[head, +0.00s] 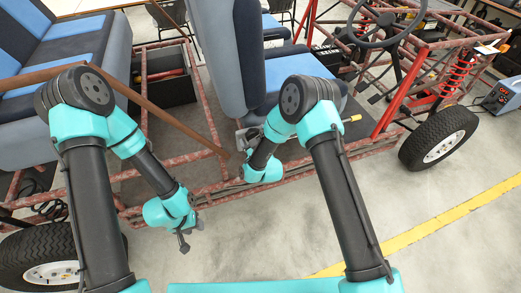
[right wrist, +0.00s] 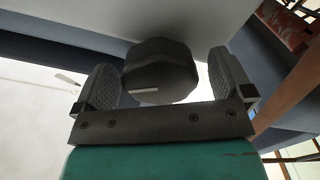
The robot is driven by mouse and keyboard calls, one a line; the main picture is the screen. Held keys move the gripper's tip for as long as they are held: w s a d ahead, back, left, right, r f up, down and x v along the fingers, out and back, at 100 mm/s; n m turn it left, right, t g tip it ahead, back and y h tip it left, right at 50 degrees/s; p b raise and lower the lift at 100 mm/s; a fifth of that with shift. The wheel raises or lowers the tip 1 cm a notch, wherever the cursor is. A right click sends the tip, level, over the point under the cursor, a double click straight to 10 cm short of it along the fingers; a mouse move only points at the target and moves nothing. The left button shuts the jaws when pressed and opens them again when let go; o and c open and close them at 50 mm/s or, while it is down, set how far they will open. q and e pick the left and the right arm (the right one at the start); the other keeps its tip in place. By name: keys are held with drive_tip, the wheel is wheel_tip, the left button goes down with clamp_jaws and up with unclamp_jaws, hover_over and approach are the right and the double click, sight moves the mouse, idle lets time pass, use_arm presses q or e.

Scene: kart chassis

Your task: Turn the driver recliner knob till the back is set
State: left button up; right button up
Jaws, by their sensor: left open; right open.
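The driver seat, dark with blue panels, stands mid-frame in the head view; its back (head: 251,45) is upright. A dark, faceted knob (right wrist: 162,66) with a short pale mark on its face shows in the right wrist view. My right gripper (right wrist: 165,82) is open, with one finger on each side of the knob and a small gap at each side. In the head view my right wrist is low beside the seat; the knob and fingertips cannot be made out there. My left gripper (head: 184,243) hangs open and empty, left of the seat and near the lower frame rail.
Red frame tubes (head: 300,178) run along the near side of the chassis. A blue bench seat (head: 65,42) is at the left, a steering wheel (head: 388,22) at the upper right. A front wheel (head: 438,138) stands at the right. The near floor is clear.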

drive_tip(key=v, duration=1.7)
drive_tip(key=shift+d, duration=0.15)
drive_tip(key=s+d+f+m+g+h, duration=0.1)
drive_tip(key=s+d+f+m+g, duration=0.3)
drive_tip(key=d+f+m+g, duration=0.35)
drive_tip(key=s+d+f+m+g, duration=0.3)
drive_tip(key=s+d+g, duration=0.6)
drive_tip(key=s, duration=0.3)
drive_tip(key=shift+s+d+m, duration=0.35)
drive_tip(key=shift+s, duration=0.05)
